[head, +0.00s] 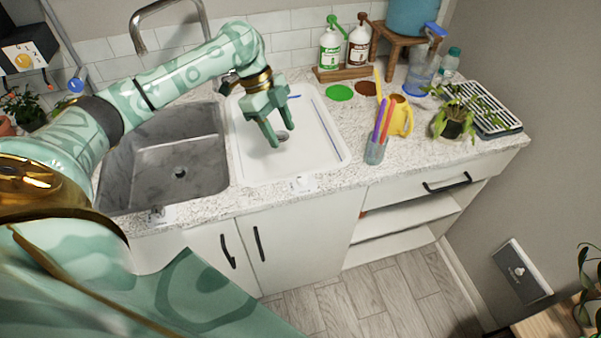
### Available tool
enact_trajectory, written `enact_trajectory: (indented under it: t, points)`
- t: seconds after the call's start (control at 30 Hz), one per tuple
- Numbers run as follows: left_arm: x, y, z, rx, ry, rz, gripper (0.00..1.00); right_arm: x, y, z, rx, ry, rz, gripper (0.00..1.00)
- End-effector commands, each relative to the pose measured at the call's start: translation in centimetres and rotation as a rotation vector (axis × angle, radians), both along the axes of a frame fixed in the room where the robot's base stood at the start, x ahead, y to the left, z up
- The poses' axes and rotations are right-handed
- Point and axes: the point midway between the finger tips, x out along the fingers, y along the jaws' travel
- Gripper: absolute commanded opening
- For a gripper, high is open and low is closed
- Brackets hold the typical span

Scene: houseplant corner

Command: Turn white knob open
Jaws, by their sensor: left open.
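A small white knob (302,182) sits on a pale plate at the counter's front edge, below the white basin (250,165). Its exact turn position is too small to tell. My left gripper (285,141) is open and empty, with its fingers pointing down over the white basin. It is behind the white knob and a little to its left, apart from it. A second, darker small knob (157,214) sits on a similar plate in front of the grey sink (185,147). My right gripper is not in view.
A cup of coloured sticks (375,150), a yellow watering can (401,116) and a potted plant (453,125) stand right of the basin. Two pump bottles stand behind. A faucet (166,8) rises behind the grey sink. The counter around the white knob is clear.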

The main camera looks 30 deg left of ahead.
Motion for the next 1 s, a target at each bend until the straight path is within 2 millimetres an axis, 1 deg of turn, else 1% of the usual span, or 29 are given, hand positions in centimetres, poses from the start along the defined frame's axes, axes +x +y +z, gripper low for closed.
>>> enact_trajectory:
  t: [0.03,0.3,0.4,0.5,0.6,0.7,0.97,1.0]
  points:
    - [0.0,-0.5,-1.6,-0.001,0.005,-0.002,0.5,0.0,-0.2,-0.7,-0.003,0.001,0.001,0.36]
    - [0.2,-3.2,-8.1,-0.002,0.004,0.0,0.5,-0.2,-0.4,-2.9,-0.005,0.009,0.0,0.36]
    - [0.3,-4.0,-10.0,-0.001,0.003,0.001,0.5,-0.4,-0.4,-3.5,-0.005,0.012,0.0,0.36]
    - [0.3,-4.6,-11.4,-0.001,0.002,0.002,0.5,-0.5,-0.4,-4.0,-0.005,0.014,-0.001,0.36]
    - [0.4,-5.0,-12.3,0.0,0.002,0.001,0.5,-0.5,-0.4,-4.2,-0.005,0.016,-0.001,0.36]
    - [0.4,-5.2,-12.7,0.001,0.0,0.001,0.5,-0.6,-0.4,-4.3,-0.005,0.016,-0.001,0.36]
    - [0.4,-5.2,-12.7,0.001,0.0,0.001,0.5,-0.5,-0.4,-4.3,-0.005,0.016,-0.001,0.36]
    - [0.4,-5.2,-12.7,0.001,0.0,0.001,0.44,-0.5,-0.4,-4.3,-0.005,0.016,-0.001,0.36]
